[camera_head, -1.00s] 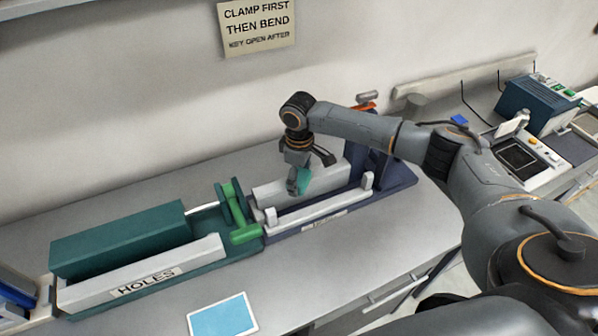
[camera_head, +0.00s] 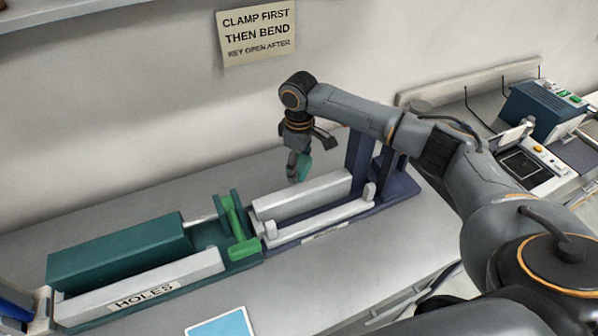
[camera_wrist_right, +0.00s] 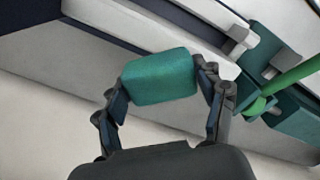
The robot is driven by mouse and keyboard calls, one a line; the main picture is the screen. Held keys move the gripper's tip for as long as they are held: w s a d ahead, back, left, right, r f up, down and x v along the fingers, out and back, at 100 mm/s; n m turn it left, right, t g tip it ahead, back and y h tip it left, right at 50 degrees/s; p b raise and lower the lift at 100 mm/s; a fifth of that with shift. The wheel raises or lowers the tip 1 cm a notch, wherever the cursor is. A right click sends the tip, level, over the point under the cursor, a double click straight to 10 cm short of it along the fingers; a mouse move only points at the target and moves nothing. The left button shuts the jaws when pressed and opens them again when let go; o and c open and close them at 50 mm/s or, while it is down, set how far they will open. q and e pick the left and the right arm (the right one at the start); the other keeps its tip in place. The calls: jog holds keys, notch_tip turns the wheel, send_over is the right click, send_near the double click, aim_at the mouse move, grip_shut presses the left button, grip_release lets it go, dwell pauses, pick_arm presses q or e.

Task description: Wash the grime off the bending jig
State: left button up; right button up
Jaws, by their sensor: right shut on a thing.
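My right gripper (camera_head: 297,168) is shut on a green sponge-like block (camera_head: 304,168). The block also shows between the two fingers in the right wrist view (camera_wrist_right: 160,76). The gripper hangs just behind and above the white bar (camera_head: 300,195) of the navy-based fixture (camera_head: 397,188), probably the bending jig. I cannot tell whether the block touches the bar. The small label on this fixture is too small to read. I make out no clear grime on it. My left gripper is not in view.
A green fixture marked HOLES (camera_head: 120,245) adjoins on the left, with a bright green clamp (camera_head: 238,217) at the joint. A blue card (camera_head: 222,325) lies on the bench in front. A teal device (camera_head: 543,112) stands at the right. A sign (camera_head: 257,35) hangs on the wall.

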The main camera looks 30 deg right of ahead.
jog(key=shift+w+a+r, duration=0.1)
jog(key=shift+r, duration=0.35)
jog(key=shift+w+r, duration=0.15)
jog(key=shift+r, duration=0.15)
jog(key=shift+w+r, duration=0.1)
jog(key=shift+r, duration=0.2)
jog(key=shift+s+r, duration=0.2)
jog(key=shift+r, duration=0.3)
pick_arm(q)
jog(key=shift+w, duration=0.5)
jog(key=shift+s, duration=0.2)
pick_arm(e)
jog(key=shift+w+f, duration=0.1)
